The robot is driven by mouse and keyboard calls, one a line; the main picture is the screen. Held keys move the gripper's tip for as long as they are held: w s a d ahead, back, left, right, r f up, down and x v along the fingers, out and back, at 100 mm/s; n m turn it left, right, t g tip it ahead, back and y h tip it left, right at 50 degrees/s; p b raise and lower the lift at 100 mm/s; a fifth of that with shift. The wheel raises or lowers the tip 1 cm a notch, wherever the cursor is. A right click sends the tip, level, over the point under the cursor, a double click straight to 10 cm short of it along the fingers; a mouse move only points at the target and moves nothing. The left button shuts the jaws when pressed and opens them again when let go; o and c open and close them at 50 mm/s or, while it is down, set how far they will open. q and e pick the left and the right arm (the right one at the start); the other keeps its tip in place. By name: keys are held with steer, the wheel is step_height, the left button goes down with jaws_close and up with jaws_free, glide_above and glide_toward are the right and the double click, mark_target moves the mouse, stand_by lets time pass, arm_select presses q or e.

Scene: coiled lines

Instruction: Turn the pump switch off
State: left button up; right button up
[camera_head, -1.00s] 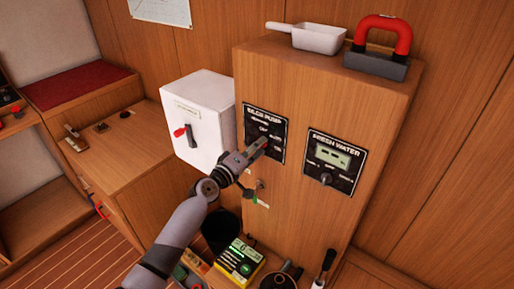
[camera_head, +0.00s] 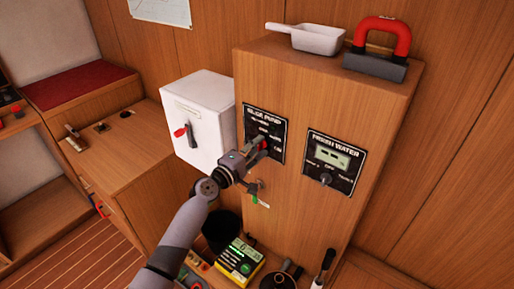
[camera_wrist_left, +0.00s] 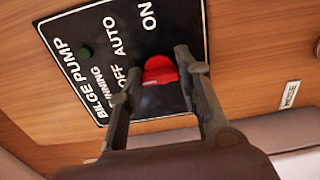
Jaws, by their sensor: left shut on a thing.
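The black bilge pump panel (camera_head: 277,122) is on the front of the wooden cabinet. Its red switch knob (camera_head: 262,144) shows at my left gripper's fingertips (camera_head: 255,150). In the left wrist view the panel (camera_wrist_left: 70,30) reads BILGE PUMP, RUNNING, OFF, AUTO and ON, with a dark green lamp (camera_wrist_left: 85,52). The red knob (camera_wrist_left: 160,70) sits between the two fingers of my left gripper (camera_wrist_left: 157,75), which is shut on it. The fingers partly cover the knob's sides, and I cannot tell which label it points at. My right gripper is out of view.
A fresh water panel (camera_head: 335,162) is close to the right. A white box (camera_head: 205,115) with a red-tipped lever stands just left. Below are a dark bin (camera_head: 222,231) and a black-and-yellow box (camera_head: 240,260). A white scoop (camera_head: 308,38) and a red-handled tool (camera_head: 380,50) lie on top.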

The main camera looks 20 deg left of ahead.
arm_select(q)
steer(key=o, duration=1.2)
steer(key=shift+c, duration=0.2)
steer(key=v, duration=1.2)
